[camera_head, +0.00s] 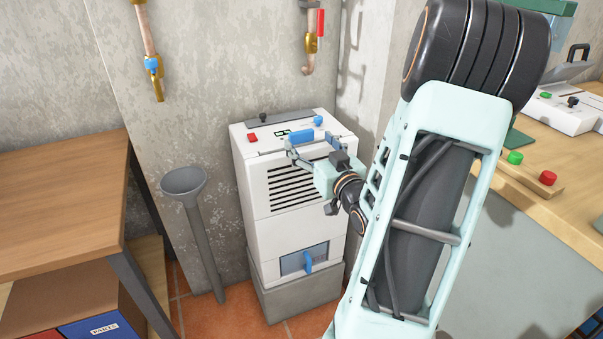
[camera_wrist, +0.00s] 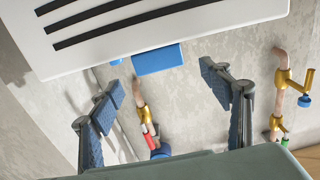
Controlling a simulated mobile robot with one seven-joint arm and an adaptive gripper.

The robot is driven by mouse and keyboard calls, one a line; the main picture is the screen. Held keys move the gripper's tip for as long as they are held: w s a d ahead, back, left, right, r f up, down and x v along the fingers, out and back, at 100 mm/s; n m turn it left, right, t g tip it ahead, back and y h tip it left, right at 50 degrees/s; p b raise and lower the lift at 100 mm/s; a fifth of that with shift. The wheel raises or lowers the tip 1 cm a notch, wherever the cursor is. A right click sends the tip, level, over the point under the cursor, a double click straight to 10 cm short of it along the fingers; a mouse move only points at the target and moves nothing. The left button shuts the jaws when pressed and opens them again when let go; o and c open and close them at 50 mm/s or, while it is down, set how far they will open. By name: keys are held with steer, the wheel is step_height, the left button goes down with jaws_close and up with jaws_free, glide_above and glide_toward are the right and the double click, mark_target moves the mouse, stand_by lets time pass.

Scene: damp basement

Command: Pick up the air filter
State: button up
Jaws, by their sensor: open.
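A white dehumidifier (camera_head: 284,226) stands against the wall on a grey block. A blue tab (camera_head: 301,136) sticks out at its upper front edge, above the dark slats; it looks like the air filter's grip. The filter's body is hidden inside the housing. My gripper (camera_head: 309,143) is open at this edge, its fingers on either side of the tab. In the wrist view, the blue tab (camera_wrist: 158,61) shows below the white slatted front, between the open fingers of my gripper (camera_wrist: 160,80). The fingers look apart from it, and nothing is held.
A grey funnel (camera_head: 185,181) on a pipe stands left of the dehumidifier. A wooden table (camera_head: 65,190) is further left, and a workbench (camera_head: 570,215) with buttons is at the right. Another blue handle (camera_head: 308,262) sits low on the dehumidifier. Pipes with valves hang on the wall.

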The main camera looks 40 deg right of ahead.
mark_target(303, 135)
steer(key=x, duration=0.4)
steer(key=shift+w+f+b, duration=0.1)
steer(key=shift+w+b, duration=0.05)
steer(key=shift+b, duration=0.25)
steer(key=shift+c, duration=0.6)
steer(key=c, duration=1.5)
